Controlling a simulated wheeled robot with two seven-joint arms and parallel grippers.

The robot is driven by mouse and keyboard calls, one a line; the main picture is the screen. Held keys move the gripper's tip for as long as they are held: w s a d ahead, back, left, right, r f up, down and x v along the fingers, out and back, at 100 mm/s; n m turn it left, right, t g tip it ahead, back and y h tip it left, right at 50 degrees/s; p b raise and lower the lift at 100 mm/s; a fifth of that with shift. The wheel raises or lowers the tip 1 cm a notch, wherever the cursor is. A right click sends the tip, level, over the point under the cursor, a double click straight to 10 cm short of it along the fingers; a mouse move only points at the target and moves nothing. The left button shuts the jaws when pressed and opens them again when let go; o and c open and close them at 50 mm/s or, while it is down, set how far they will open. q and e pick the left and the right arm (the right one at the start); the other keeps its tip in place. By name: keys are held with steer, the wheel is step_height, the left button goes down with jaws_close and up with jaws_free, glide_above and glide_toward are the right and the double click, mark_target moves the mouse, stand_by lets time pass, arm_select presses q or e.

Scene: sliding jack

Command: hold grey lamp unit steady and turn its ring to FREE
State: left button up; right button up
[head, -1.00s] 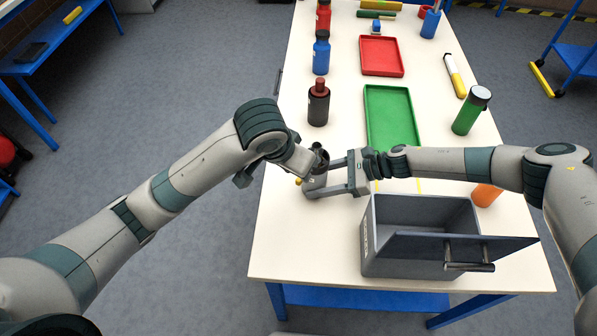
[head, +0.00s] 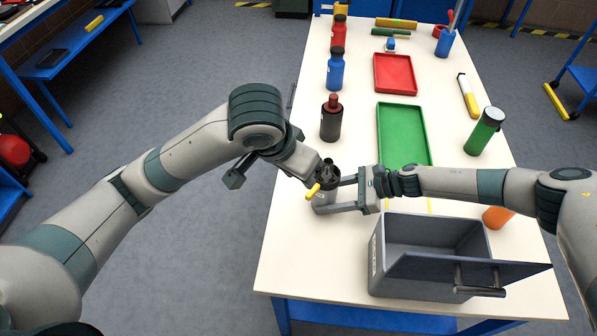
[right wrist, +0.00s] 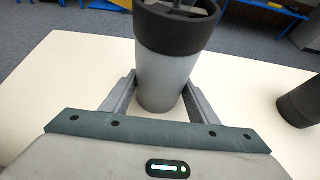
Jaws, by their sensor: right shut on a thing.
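The grey lamp unit (head: 324,199) stands upright on the white table, with a dark ring (head: 326,175) at its top. It also shows in the right wrist view as a grey cylinder (right wrist: 165,80) with a wide black top (right wrist: 175,30). A yellow lever (head: 312,191) sticks out from the ring toward the front left. My right gripper (head: 338,194) is shut on the grey body, one finger on each side. My left gripper (head: 321,172) is at the ring from above; its fingers are mostly hidden, and the ring's markings are unreadable.
An open grey box (head: 432,230) with a tilted lid stands in front right of the unit. A green tray (head: 404,135) and a dark bottle (head: 331,118) with a red cap are behind it. An orange object (head: 497,216) is beside the box. The table left of the box is clear.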

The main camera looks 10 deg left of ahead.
steer(key=o, duration=1)
steer(key=shift+d, duration=0.1)
steer(key=v, duration=1.1)
steer(key=shift+d+r, duration=0.25)
steer(key=shift+d, duration=0.1)
